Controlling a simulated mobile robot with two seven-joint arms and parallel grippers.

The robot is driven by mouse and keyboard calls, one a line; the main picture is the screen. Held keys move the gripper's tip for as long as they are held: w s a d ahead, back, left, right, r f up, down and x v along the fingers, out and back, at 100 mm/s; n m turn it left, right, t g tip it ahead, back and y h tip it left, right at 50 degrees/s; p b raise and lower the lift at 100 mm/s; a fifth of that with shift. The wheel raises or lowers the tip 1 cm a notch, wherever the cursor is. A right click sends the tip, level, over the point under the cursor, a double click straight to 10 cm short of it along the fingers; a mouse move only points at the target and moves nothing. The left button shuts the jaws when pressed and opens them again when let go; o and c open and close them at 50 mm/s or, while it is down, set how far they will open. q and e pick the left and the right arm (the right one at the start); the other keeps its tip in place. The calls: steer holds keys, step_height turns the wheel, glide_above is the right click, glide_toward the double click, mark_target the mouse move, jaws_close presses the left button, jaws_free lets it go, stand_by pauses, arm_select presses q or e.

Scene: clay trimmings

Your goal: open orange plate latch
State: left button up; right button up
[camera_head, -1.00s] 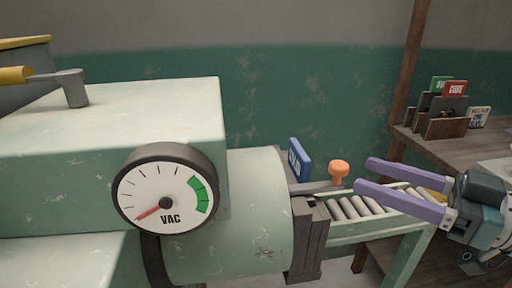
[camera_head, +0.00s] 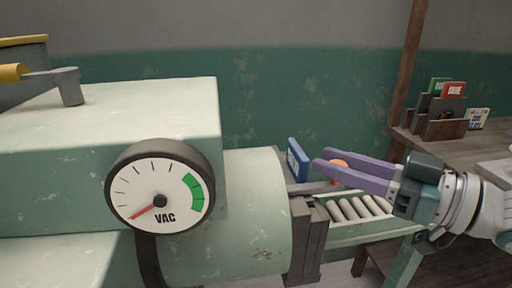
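The orange knob (camera_head: 340,163) of the latch stands on a grey bar (camera_head: 312,187) at the end of the pale green cylinder (camera_head: 262,200). My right gripper (camera_head: 322,168) comes in from the right with its two purple fingers apart. The knob shows between the fingers in the picture and is partly hidden by them; I cannot tell whether they touch it. A blue sign plate (camera_head: 297,160) stands just left of the fingertips. My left gripper is not in view.
A round VAC gauge (camera_head: 160,187) is on the green machine (camera_head: 110,120) at left, its needle low. A roller conveyor (camera_head: 362,208) runs right from the dark end plate (camera_head: 306,240). A wooden shelf (camera_head: 470,150) with a card rack (camera_head: 443,125) stands at right.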

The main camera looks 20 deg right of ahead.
jaws_close()
stand_by(0.9)
